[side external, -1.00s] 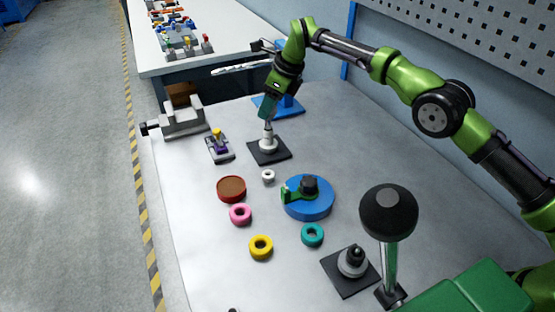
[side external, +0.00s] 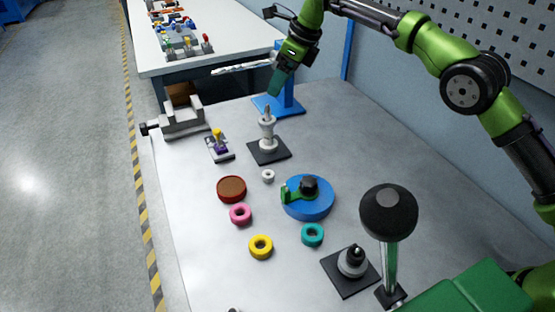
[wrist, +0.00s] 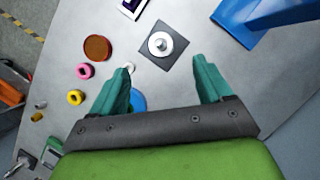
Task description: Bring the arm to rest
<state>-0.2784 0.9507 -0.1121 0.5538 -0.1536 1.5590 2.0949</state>
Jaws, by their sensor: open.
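My gripper (side external: 277,84) hangs in the air above the far part of the table, to the upper right of a white spool post on a dark square base (side external: 268,150). In the wrist view my gripper (wrist: 164,80) has its two teal fingers spread wide with nothing between them. The white post, seen from above in the wrist view (wrist: 161,43), stands beyond the fingertips and apart from them. The post is upright.
A blue stand (side external: 292,101) is close behind my gripper. A blue disc with a green lever (side external: 308,207), pink (side external: 240,214), yellow (side external: 260,247) and teal (side external: 312,235) rings, and a black-knobbed post (side external: 388,211) occupy the nearer table. A grey vise (side external: 183,122) stands at left.

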